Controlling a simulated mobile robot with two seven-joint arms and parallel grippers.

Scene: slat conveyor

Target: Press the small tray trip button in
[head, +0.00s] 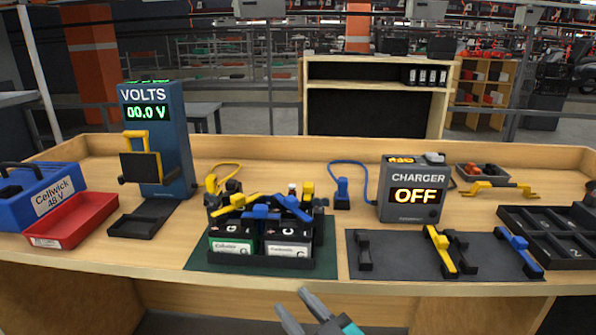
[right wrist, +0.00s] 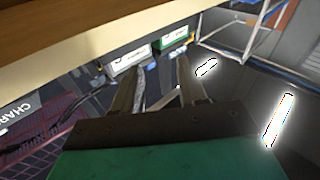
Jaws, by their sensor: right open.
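A small dark tray (head: 483,172) stands at the back right of the bench, behind and right of the charger. It holds small rounded reddish-orange pieces; they are too small for me to tell whether one is the trip button or whether it is in or out. My right gripper (head: 292,300) is at the bottom middle of the head view, in front of the bench's front edge and far from the small tray. In the right wrist view its two fingers (right wrist: 158,75) are apart with nothing held between them. My left gripper is not in view.
The charger (head: 411,196) reads OFF. Battery packs (head: 262,250) with blue and yellow clamps stand on a green mat at the centre. A dark mat (head: 395,262) with bars, a yellow handle (head: 499,189) and a black compartment tray (head: 545,238) lie at the right.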

